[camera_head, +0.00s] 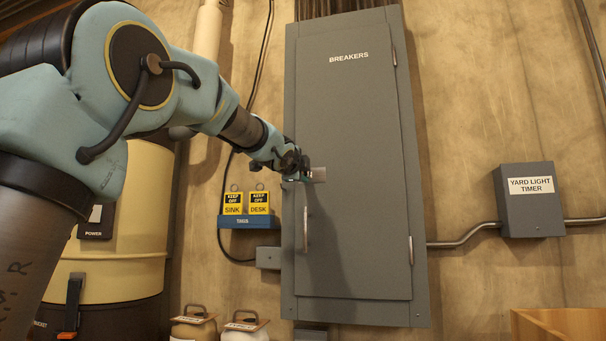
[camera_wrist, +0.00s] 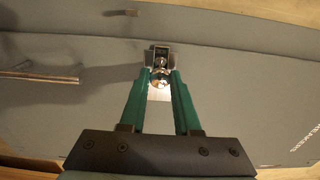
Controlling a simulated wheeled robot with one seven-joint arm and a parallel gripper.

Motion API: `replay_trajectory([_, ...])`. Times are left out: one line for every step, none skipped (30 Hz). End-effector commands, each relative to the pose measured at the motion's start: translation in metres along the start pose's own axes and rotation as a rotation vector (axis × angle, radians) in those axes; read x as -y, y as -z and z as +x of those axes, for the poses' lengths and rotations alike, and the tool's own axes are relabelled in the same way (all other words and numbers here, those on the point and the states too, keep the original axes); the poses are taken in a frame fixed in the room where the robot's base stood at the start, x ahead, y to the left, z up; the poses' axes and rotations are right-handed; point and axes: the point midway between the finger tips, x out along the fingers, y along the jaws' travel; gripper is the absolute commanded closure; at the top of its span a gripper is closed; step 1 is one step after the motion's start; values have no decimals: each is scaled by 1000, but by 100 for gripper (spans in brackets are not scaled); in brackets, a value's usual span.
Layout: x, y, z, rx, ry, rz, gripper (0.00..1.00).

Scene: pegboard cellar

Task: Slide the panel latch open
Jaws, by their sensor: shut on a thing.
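The grey breaker panel (camera_head: 350,120), marked BREAKERS, hangs on the wall with its door closed. Its latch (camera_head: 319,174) is a small pale metal piece near the door's left edge, partly hidden by my gripper (camera_head: 304,171) in the head view. In the wrist view the two green fingers of my gripper (camera_wrist: 160,78) are closed on the shiny round knob of the latch (camera_wrist: 160,50). A squarish metal bracket shows just beyond the fingertips, near the door's seam. How far the latch bolt is slid I cannot tell.
A vertical door handle (camera_head: 306,230) is below the latch; it also shows in the wrist view (camera_wrist: 40,78). A blue rack (camera_head: 247,222) with yellow tags is left of the panel. A grey timer box (camera_head: 529,200) and conduit are to the right. Jugs stand below.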

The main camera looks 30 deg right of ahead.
Motion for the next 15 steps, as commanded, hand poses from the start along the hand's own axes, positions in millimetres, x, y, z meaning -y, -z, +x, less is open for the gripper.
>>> replay_trajectory([0,0,0,0,-1,0,100])
replay_trajectory([0,0,0,0,-1,0,100])
replay_trajectory([-1,0,0,0,-1,0,100])
replay_trajectory([-1,0,0,0,-1,0,100])
replay_trajectory([-1,0,0,0,-1,0,100])
replay_trajectory([-1,0,0,0,-1,0,100])
replay_trajectory([-1,0,0,0,-1,0,100])
replay_trajectory([-1,0,0,0,-1,0,100])
replay_trajectory([-2,2,0,-1,-1,0,100])
replay_trajectory([-3,4,0,-1,-1,0,100])
replay_trajectory([-4,6,1,-1,-1,0,100])
replay_trajectory([-5,10,1,-2,0,1,100])
replay_trajectory([-5,14,1,-3,1,1,100])
replay_trajectory([-6,18,1,-3,0,1,100])
replay_trajectory([-5,22,1,-4,2,0,100])
